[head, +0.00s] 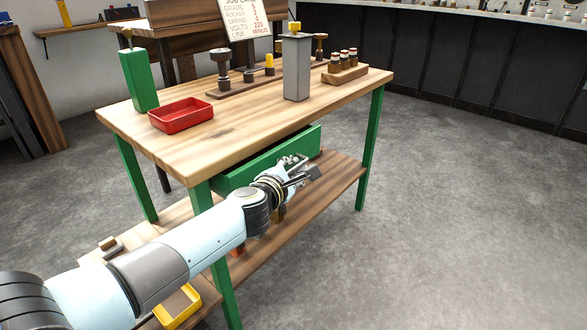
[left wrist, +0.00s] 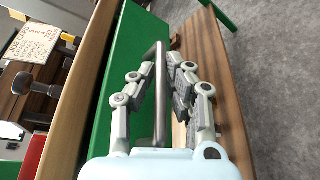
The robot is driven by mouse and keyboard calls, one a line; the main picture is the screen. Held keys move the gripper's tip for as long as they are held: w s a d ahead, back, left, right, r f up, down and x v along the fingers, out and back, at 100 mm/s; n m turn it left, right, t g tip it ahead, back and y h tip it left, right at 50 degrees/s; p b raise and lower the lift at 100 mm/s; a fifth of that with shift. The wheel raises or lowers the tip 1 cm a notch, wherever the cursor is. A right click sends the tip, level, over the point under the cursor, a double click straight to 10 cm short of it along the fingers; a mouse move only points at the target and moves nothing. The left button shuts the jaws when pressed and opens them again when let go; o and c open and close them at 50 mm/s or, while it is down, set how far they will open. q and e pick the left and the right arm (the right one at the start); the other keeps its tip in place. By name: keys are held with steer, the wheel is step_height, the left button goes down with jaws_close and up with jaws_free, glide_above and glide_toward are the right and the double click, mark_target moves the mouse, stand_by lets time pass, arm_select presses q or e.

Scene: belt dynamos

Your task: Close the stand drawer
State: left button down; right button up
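The stand drawer (head: 240,174) is green and sits under the wooden top of the green-legged stand. Its front stands out from beneath the top, so it is partly open. In the left wrist view its green front (left wrist: 122,65) carries a grey bar handle (left wrist: 160,100). My left gripper (head: 303,171) is at the drawer front. In the left wrist view its two fingers (left wrist: 162,72) lie on either side of the handle, with some gap showing, so they look open around it. The head view hides most of the handle. My right gripper is not in view.
The stand top (head: 240,135) holds a red tray (head: 181,115), a green block (head: 139,80), a grey post (head: 297,70) and a wooden rack (head: 345,73). A lower wooden shelf (head: 335,182) bears a yellow bin (head: 178,306). Grey floor to the right is clear.

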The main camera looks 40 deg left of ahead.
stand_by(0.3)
arm_select(q)
steer(key=a, duration=0.4)
steer(key=shift+w+a, duration=0.15)
steer(key=shift+a, duration=0.05)
steer(key=c, duration=1.4)
jaws_free()
steer(key=shift+a, duration=0.1)
steer(key=v, duration=1.2)
